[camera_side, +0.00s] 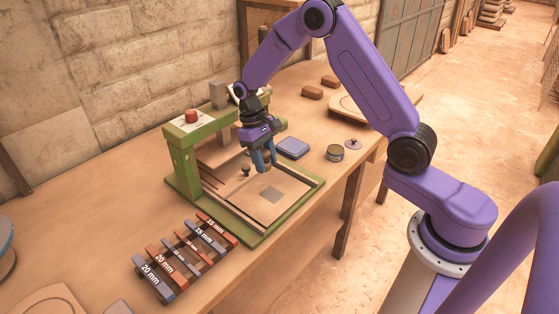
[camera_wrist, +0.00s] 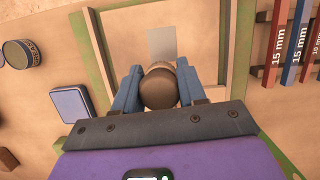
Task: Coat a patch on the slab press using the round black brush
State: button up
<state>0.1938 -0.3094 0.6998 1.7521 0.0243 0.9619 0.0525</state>
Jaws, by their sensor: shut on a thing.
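The slab press has a green frame (camera_side: 183,166) with a red button on top and a wooden bed. A grey square patch (camera_side: 271,194) lies on the bed; it also shows in the wrist view (camera_wrist: 162,42). My gripper (camera_side: 264,163) is over the bed, behind the patch in the side view. Its blue fingers are shut on a round thing (camera_wrist: 158,90) with a dark brown top and a paler rim, which appears to be the brush. Its lower end is hidden in the wrist view. I cannot tell whether it touches the bed.
Labelled thickness strips (camera_side: 186,254) lie in front of the press.

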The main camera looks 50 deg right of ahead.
aim_at(266, 191)
jog(key=shift+w+a+f, duration=0.1)
jog(key=shift+w+f, duration=0.1)
jog(key=shift+w, duration=0.2)
jog(key=shift+f, duration=0.2)
jog(key=shift+w+f+x, duration=0.1)
jog(key=shift+w+x, duration=0.2)
jog(key=shift+x, duration=0.9)
jog(key=shift+w+f+x, duration=0.1)
jog(key=shift+w+x, duration=0.15)
jog(key=shift+x, duration=1)
jog(key=shift+w+f+x, duration=0.1)
jog(key=shift+w+x, duration=0.2)
jog(key=shift+x, duration=0.9)
jog(key=shift+s, duration=3.4)
jog(key=shift+w, duration=3.5)
jog(key=shift+w+r, duration=0.15)
jog(key=shift+r, duration=3.95)
